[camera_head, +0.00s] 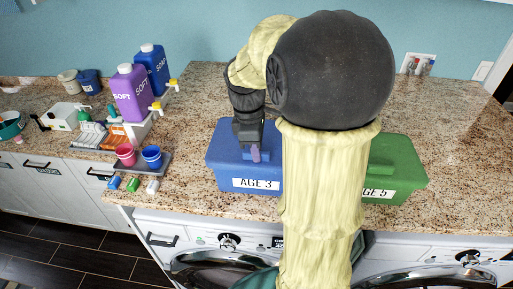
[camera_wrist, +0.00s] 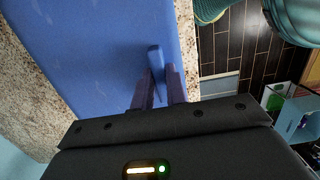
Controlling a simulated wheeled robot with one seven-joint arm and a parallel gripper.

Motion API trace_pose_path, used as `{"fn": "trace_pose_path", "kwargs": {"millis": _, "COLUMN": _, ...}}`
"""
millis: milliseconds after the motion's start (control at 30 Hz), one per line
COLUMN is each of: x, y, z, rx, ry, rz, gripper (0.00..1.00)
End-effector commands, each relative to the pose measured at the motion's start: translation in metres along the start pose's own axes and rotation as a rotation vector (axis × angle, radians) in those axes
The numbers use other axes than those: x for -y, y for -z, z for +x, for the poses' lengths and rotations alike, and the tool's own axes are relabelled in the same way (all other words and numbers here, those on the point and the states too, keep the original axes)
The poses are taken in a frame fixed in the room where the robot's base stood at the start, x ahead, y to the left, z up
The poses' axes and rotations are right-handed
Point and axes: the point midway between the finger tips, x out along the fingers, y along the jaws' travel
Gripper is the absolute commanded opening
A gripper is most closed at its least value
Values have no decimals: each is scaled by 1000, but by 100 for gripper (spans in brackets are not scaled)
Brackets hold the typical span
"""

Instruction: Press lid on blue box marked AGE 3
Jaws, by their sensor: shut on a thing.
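The blue box marked AGE 3 (camera_head: 226,182) stands on the granite counter, its white label facing front. Its blue lid (camera_head: 223,140) lies over the top of the box. I cannot tell whether it is fully seated. My gripper (camera_head: 254,154) points down at the lid from above. In the wrist view, the gripper (camera_wrist: 158,88) is shut on the lid's raised blue handle (camera_wrist: 155,58), with a purple finger on each side. The flat blue lid (camera_wrist: 90,50) fills much of that view. My arm hides the box's right side.
A green box marked AGE 5 (camera_head: 405,178) stands to the right, partly behind my arm. At left are purple (camera_head: 130,95) and blue (camera_head: 153,70) bottles, a tray (camera_head: 150,165) with cups, and small coloured items (camera_head: 132,184). Washing machines (camera_head: 215,262) stand below the counter.

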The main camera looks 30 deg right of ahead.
Motion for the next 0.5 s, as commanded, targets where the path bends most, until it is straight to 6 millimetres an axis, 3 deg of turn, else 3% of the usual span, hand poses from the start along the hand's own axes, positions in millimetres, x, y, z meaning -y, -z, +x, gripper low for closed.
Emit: {"fn": "trace_pose_path", "kwargs": {"millis": 500, "x": 0, "y": 1, "z": 4, "rx": 0, "ry": 0, "rz": 0, "gripper": 0}}
